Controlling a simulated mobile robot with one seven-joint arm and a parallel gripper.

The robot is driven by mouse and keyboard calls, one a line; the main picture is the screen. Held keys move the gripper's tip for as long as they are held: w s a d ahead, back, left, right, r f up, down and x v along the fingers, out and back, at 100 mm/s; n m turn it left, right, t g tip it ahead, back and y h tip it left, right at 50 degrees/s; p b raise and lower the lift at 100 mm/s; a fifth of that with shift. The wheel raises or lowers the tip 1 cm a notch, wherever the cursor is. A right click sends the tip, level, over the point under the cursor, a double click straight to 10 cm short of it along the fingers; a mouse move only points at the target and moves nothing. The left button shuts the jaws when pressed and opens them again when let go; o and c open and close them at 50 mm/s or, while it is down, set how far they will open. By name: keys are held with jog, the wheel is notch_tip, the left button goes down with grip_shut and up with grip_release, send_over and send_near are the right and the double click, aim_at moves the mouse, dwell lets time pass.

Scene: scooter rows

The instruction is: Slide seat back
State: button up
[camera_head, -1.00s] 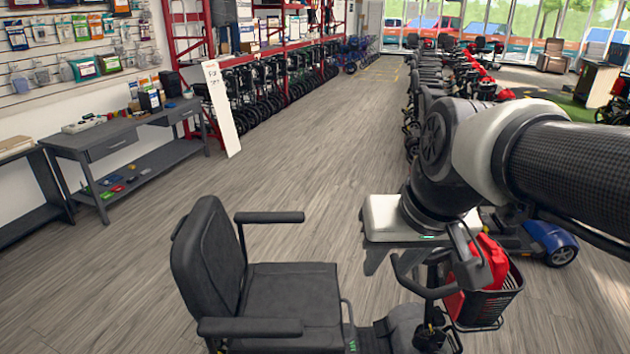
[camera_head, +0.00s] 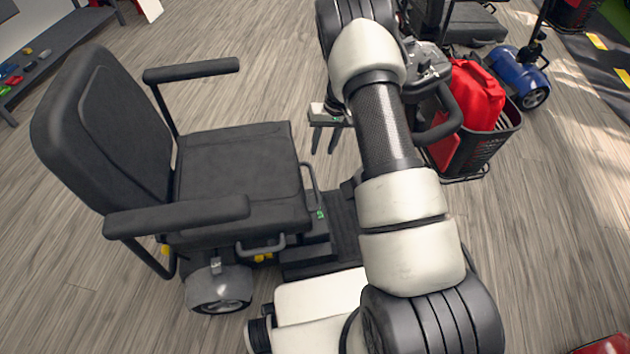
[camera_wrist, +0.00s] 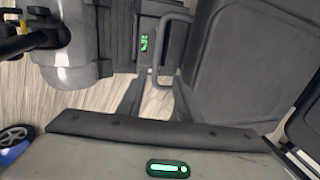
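The black scooter seat (camera_head: 235,160) has a backrest (camera_head: 105,125) at left and two armrests. It faces right in the head view and also shows at right in the wrist view (camera_wrist: 245,60). A looped grey bar (camera_head: 312,180) with a green label (camera_head: 320,214) below it is at the seat's front edge. The wrist view shows the bar (camera_wrist: 172,48) ahead, beyond the fingertips, with the label (camera_wrist: 145,43) beside it. My gripper (camera_head: 324,140) points down, its two fingers apart and empty, near the seat's front far corner and apart from the bar.
The steering column and handlebar (camera_head: 440,115) stand right of my arm, with a basket (camera_head: 490,140) holding a red bag (camera_head: 475,95). A second looped handle (camera_head: 262,246) is on the seat's near side. A blue scooter (camera_head: 520,72) stands behind.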

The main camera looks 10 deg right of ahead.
aim_at(315, 181)
jog(key=f+b, duration=0.1)
jog(key=f, duration=0.4)
jog(key=a+f+b, duration=0.1)
jog(key=f, duration=0.4)
jog(key=a+f+b, duration=0.1)
jog(key=f, duration=0.3)
jog(key=shift+a+f, duration=0.1)
jog(key=shift+f, duration=0.3)
grip_shut()
